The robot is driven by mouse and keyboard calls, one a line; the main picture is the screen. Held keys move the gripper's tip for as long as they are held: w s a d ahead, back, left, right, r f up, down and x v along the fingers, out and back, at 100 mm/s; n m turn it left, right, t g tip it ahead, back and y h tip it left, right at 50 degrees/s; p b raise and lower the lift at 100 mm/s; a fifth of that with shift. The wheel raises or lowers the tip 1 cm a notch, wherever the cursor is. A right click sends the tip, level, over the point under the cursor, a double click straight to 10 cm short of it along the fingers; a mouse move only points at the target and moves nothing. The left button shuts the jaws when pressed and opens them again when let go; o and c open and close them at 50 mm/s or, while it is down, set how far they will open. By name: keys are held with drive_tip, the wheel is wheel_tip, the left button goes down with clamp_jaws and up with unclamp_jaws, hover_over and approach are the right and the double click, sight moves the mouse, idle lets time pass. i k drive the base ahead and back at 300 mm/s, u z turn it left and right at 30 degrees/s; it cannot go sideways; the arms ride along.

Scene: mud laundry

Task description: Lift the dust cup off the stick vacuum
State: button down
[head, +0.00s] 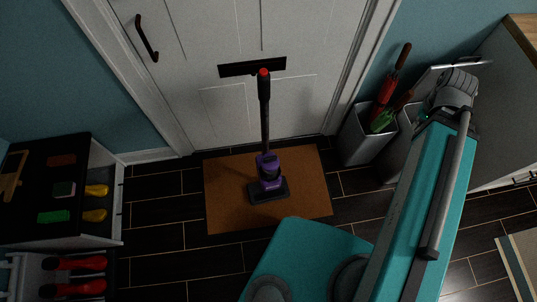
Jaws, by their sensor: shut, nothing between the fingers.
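The stick vacuum (265,125) stands upright on a brown doormat (225,195) in front of the white door, in the head view. It has a dark stick with a red top end and a dark, flat floor head. The dust cup (269,171) appears to be part of the purple body low on the stick, just above the floor head. It is small and dark here, so its edges are hard to make out. My gripper cannot be made out in this view. Nothing of mine is seen touching the vacuum.
A grey bin (358,140) with red and green umbrellas stands right of the door. A dark-topped cabinet (85,215) with brushes is at the left, above a rack with red-handled things. Dark floor around the doormat is clear. My teal body fills the lower right.

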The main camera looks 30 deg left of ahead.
sight(270, 162)
drive_tip(key=u, duration=0.25)
drive_tip(key=k, duration=0.7)
drive_tip(key=u, duration=0.6)
drive_tip(key=k, duration=0.6)
drive_tip(key=u, duration=0.05)
drive_tip(key=i, duration=0.95)
drive_tip(key=u, duration=0.35)
drive_tip(key=k, duration=0.35)
drive_tip(key=u, duration=0.05)
